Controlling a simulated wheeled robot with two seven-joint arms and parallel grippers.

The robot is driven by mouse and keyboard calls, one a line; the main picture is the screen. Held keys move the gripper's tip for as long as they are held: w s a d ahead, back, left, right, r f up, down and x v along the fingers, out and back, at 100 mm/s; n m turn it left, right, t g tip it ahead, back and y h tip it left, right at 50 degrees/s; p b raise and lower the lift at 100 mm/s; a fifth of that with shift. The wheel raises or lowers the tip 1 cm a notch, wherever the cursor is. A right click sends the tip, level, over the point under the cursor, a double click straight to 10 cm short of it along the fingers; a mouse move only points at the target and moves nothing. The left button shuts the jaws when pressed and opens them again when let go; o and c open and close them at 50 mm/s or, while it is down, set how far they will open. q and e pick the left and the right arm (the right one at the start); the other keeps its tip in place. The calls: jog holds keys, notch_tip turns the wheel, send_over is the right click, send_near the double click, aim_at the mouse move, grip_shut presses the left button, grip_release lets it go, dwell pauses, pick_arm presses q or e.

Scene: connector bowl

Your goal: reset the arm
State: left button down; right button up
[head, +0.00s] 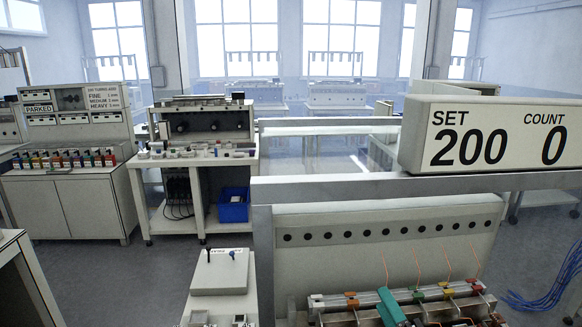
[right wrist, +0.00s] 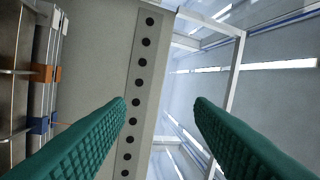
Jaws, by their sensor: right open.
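My right gripper shows in the right wrist view (right wrist: 160,104) as two green ribbed fingers, wide apart with nothing between them. In the head view, one teal finger of my right gripper (head: 391,307) shows at the bottom edge, over a row of coloured clamps. In the right wrist view the pale panel with a row of dark holes (right wrist: 133,72) lies behind the fingers; whether they touch it cannot be told. The panel also shows in the head view (head: 390,250). My left gripper is not in view.
A metal rail with coloured clamps (head: 350,300) and thin orange wires is close by the right gripper. A sign reading SET 200, COUNT 0 (head: 490,135) stands on a grey crossbar (head: 330,188) above. Blue wires (head: 550,290) hang at right. Workbenches stand farther back.

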jog(key=s+d+f+m+g+h, duration=0.4)
jog(key=s+d+f+m+h, duration=0.25)
jog(key=m, duration=0.45)
jog(key=s+a+f+m+g+y, duration=0.1)
jog(key=s+a+f+m+g, duration=0.1)
jog(key=s+f+m+g, duration=0.35)
jog(key=s+a+f+m+g, duration=0.1)
jog(key=s+f+m+g, duration=0.15)
jog(key=s, duration=0.65)
jog(key=s+a+f+m+g+y, duration=0.1)
jog(key=s+a+f+m+g, duration=0.15)
jog(key=s+f+g, duration=0.35)
notch_tip(320, 180, down, 27)
jog(key=s+d, duration=0.1)
jog(key=s, duration=0.2)
jog(key=s+d+f, duration=0.3)
jog(key=s+f, duration=1.1)
jog(key=s, duration=0.1)
jog(key=shift+s+f+g+h, duration=0.15)
jog(key=shift+f+g+h, duration=0.2)
jog(key=shift+g, duration=0.05)
jog(key=shift+s+n, duration=0.1)
jog(key=shift+n, duration=0.15)
jog(key=shift+c, duration=0.6)
